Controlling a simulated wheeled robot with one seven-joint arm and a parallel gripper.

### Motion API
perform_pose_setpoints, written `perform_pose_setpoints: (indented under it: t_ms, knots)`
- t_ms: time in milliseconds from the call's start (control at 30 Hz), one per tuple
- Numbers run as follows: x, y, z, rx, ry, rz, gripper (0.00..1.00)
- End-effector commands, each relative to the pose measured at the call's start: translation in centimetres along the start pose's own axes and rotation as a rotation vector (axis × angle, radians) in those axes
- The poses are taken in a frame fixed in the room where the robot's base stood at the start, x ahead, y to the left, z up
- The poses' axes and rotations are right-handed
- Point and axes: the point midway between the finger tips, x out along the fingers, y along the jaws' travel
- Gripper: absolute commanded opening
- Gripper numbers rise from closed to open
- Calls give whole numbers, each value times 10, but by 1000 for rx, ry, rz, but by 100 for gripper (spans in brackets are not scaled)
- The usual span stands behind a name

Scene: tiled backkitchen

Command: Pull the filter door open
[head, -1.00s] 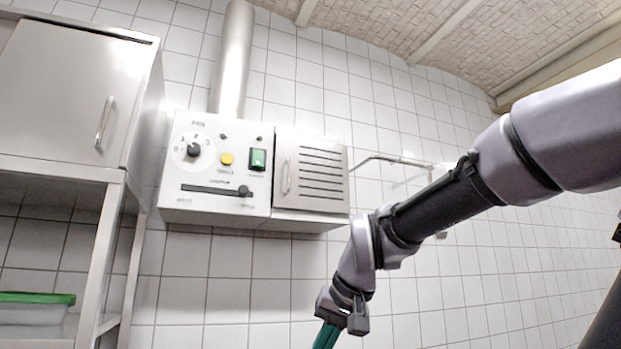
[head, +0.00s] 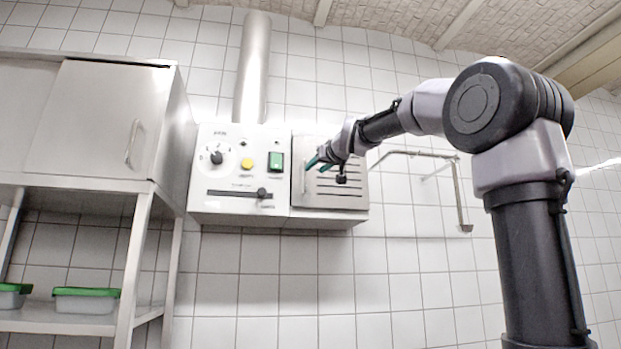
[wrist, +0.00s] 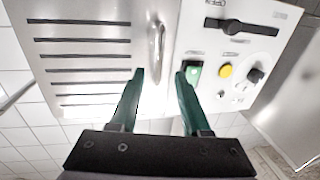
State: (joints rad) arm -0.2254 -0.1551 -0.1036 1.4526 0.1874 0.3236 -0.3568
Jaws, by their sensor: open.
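The filter door (head: 345,187) is a grey slotted panel on the right part of the white wall unit, and it looks shut. It also shows at the left of the wrist view (wrist: 84,51). Its upright handle (head: 304,178) is a silver bar at its left edge. In the wrist view the handle (wrist: 156,52) lies ahead of and between the two green fingers. My gripper (head: 316,160) is open and empty in front of the door near the handle's upper part. The fingertips (wrist: 160,73) look close to the handle; I cannot tell if they touch it.
The control panel (head: 232,193) with a dial, yellow button, green switch and slider sits left of the door. A metal cabinet (head: 92,122) stands farther left. A bent pipe (head: 425,155) is on the wall to the right.

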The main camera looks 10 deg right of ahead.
Motion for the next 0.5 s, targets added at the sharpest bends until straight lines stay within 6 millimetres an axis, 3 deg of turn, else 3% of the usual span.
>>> perform_pose_setpoints:
  t_ms: [500]
  knots:
    - [87,0,2,2,-3,1,47]
